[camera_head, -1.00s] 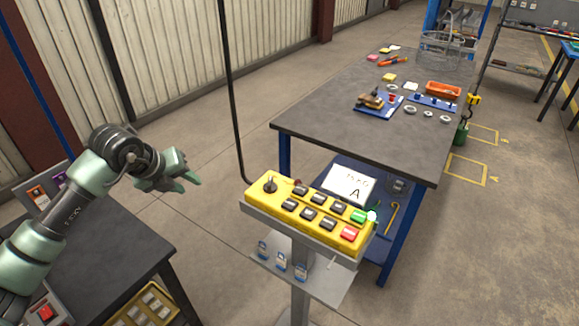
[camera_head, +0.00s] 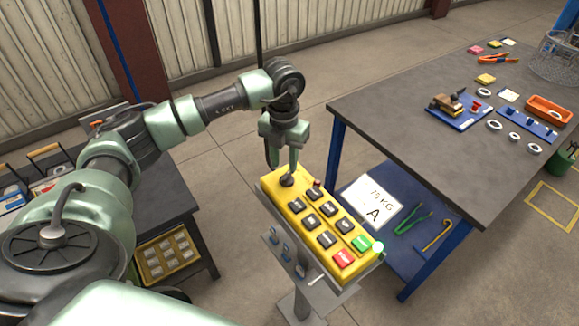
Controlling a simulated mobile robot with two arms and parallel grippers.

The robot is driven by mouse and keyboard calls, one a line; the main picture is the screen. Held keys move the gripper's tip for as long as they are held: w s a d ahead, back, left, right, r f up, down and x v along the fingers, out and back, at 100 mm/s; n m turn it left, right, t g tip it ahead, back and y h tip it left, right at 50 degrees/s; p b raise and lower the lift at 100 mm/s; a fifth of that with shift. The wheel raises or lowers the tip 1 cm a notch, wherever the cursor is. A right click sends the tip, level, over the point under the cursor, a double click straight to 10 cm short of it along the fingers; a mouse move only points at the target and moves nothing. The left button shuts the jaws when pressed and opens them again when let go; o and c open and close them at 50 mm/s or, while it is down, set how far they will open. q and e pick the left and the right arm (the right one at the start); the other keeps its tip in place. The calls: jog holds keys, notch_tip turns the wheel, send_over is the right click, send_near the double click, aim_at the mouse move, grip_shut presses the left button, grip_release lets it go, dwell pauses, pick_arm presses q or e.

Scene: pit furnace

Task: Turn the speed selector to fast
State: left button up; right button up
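The yellow control box (camera_head: 335,240) stands on a grey post in the middle of the head view. The speed selector appears to be the black rotary knob (camera_head: 287,181) at the box's far left end. Its pointer direction is too small to read. My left gripper (camera_head: 283,168) points down right over the knob, with its two fingers visibly apart. One fingertip shows close to the knob; I cannot tell whether it touches. My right gripper is not in view.
The box also carries several black push buttons, a green button (camera_head: 362,244) and a red button (camera_head: 344,259). A grey workbench (camera_head: 420,120) with small parts stands to the right. A dark table (camera_head: 180,205) lies at the left behind my arm.

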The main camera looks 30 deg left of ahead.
aim_at(287, 174)
pick_arm(q)
jog(key=f, duration=0.2)
jog(key=f+p, duration=0.1)
jog(key=shift+w+d+f, duration=0.25)
jog(key=shift+w, duration=0.05)
jog(key=shift+f, duration=0.4)
grip_shut()
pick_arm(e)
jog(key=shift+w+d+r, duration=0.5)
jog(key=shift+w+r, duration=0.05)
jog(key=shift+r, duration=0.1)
